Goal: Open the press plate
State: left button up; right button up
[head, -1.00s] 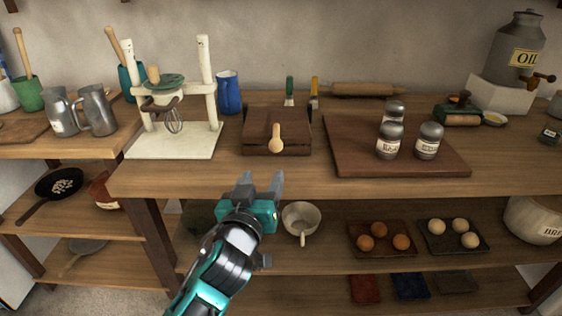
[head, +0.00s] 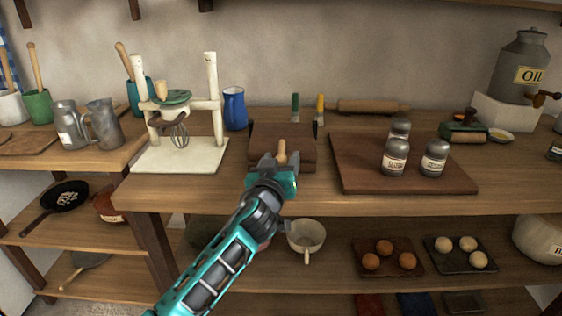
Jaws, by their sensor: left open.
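The press (head: 268,134) is a dark wooden block on the counter, with its plate lying flat on top. Its light wooden handle (head: 282,148) points toward me at the front. My left gripper (head: 281,163) is open at the front of the press, with its fingertips around or just before the handle. I cannot tell whether the fingers touch it. The gripper hides the lower part of the handle and some of the press front. My right gripper is not in view.
A white mixer stand (head: 181,155) is left of the press, with a blue jug (head: 235,108) behind. A wooden board (head: 350,170) with several shakers lies to the right. A rolling pin (head: 372,107) lies at the back. Shelves below hold a pale cup (head: 306,235) and trays.

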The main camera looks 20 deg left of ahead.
pick_arm(q)
jog(key=shift+w, duration=0.25)
jog(key=shift+c, duration=0.4)
grip_shut()
